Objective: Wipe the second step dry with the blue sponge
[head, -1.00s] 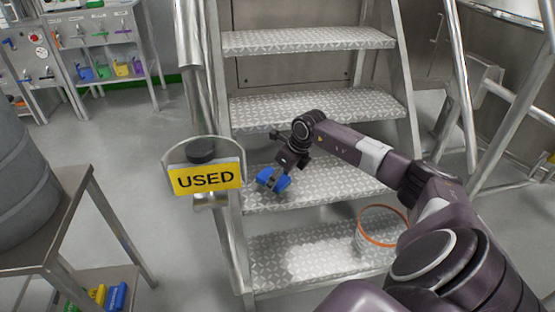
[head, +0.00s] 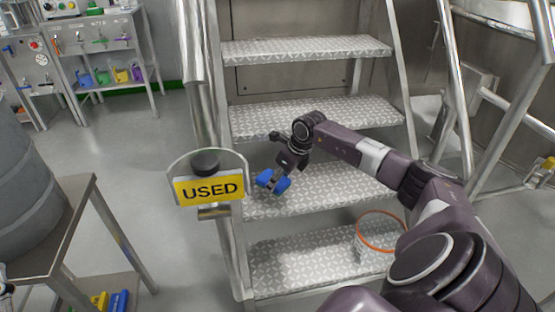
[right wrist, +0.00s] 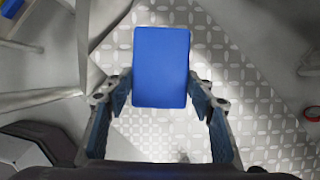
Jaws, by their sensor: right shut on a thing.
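The metal stairs have patterned treads. The second step (head: 330,188) from the bottom is light grey; I cannot tell whether it is wet. My right gripper (head: 274,180) is shut on the blue sponge (head: 265,178) over the left part of this step. In the right wrist view the blue sponge (right wrist: 162,66) extends beyond the two fingers (right wrist: 160,105), with the patterned tread behind it. Whether the sponge touches the tread is not clear. A small grey part at the left edge seems to be my left gripper (head: 5,290); its fingers are not readable.
A yellow USED sign (head: 208,190) hangs by the left stair rail. Metal rails flank the stairs. A drum on a metal table (head: 75,215) is at left.

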